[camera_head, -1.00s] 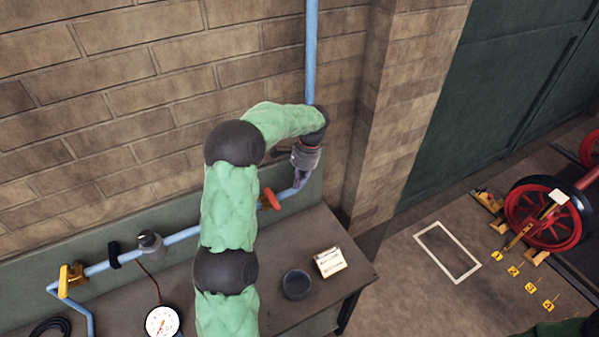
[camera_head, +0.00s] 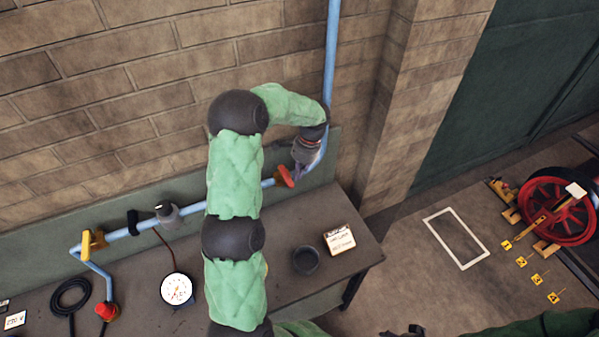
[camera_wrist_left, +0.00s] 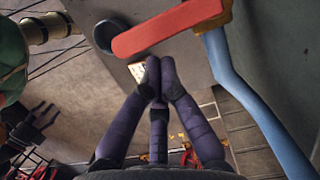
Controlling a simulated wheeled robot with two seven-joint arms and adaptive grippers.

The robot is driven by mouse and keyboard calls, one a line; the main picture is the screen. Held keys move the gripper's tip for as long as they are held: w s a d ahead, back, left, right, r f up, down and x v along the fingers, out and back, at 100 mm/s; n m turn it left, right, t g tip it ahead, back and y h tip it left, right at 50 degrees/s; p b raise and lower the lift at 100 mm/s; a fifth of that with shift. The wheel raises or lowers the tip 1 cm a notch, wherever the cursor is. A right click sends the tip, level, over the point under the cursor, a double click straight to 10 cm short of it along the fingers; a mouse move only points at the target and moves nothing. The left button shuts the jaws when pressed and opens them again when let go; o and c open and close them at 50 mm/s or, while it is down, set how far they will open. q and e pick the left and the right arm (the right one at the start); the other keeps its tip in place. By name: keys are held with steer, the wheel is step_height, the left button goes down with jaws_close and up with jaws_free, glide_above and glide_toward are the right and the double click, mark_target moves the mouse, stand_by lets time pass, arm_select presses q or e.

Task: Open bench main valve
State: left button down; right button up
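A red lever handle (camera_head: 285,176) sits on the blue pipe (camera_head: 190,210) along the back of the bench, and it lies crosswise to the pipe. It shows large in the left wrist view (camera_wrist_left: 168,28). My left gripper (camera_head: 299,172) is just beyond the lever, beside the pipe bend. In the left wrist view its purple fingers (camera_wrist_left: 160,68) are drawn together at the tips, with nothing visible between them. The tips lie close beside the lever's edge; I cannot tell whether they touch. My right gripper (camera_wrist_left: 42,120) shows partly at the left of the wrist view, its finger state unclear.
A yellow lever valve (camera_head: 93,243), a red knob (camera_head: 106,310) and a white gauge (camera_head: 177,289) are on the left of the bench (camera_head: 345,203). A dark round dish (camera_head: 305,260) and a small card (camera_head: 339,239) lie at the right. A brick wall stands behind.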

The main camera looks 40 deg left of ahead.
mark_target(287, 182)
arm_select(q)
steer(key=shift+s+m, duration=0.55)
steer(key=shift+m, duration=0.35)
arm_select(e)
steer(key=shift+f, duration=0.25)
arm_select(q)
steer(key=s+m, duration=0.1)
steer(key=s+m+y+b, duration=0.1)
steer(key=m, duration=0.1)
steer(key=shift+a+t, duration=0.2)
steer(key=shift+t, duration=0.2)
steer(key=shift+s+a+m, duration=0.3)
steer(key=shift+s+m, duration=0.2)
steer(key=shift+m, duration=0.4)
steer(key=s+a+m+t+p, duration=0.2)
steer(key=a+m, duration=0.3)
steer(key=m, duration=0.4)
steer(key=shift+s+a+y+p, duration=0.3)
steer(key=shift+s+a+p, duration=0.1)
steer(key=shift+s+p, duration=0.4)
arm_select(e)
steer(key=shift+s+a+r, duration=0.2)
steer(key=shift+a+r, duration=0.25)
steer(key=shift+r, duration=0.35)
steer(key=shift+s+a+r, duration=0.15)
steer(key=shift+a+r, duration=0.25)
steer(key=shift+r, duration=0.4)
arm_select(q)
steer(key=shift+a, duration=0.2)
